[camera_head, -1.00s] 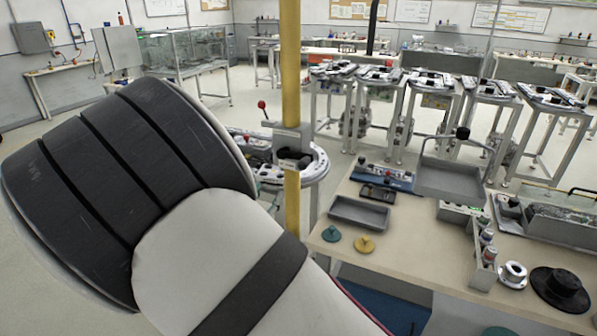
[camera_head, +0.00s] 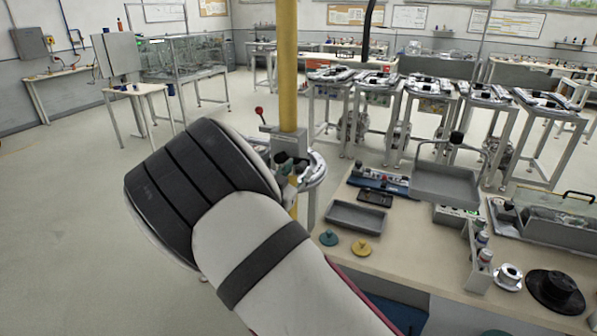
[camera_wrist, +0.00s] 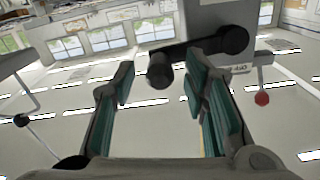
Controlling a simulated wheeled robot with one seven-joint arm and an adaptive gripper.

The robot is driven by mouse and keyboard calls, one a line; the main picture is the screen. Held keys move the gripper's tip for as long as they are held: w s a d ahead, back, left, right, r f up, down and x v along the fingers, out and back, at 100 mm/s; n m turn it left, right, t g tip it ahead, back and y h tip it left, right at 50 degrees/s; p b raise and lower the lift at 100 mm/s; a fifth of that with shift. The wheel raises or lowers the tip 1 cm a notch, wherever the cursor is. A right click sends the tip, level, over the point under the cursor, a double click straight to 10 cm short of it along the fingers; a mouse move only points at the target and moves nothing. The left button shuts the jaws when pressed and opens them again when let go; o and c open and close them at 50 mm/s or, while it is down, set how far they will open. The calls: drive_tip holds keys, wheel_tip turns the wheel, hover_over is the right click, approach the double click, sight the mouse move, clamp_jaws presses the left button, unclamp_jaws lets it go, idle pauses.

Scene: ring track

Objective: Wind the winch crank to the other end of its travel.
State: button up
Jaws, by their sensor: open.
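In the head view my gripper (camera_head: 290,166) is partly visible beside the yellow post, and my arm hides most of the winch area.
A red-knobbed lever (camera_wrist: 262,98) stands right of the crank in the wrist view. The yellow post (camera_head: 288,65) rises close to my gripper. A workbench (camera_head: 410,240) with trays and parts lies at the right. Open floor (camera_head: 60,230) lies at the left.

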drive_tip(key=shift+w+d, duration=0.25)
drive_tip(key=shift+w, duration=0.45)
clamp_jaws()
drive_tip(key=shift+r, duration=0.1)
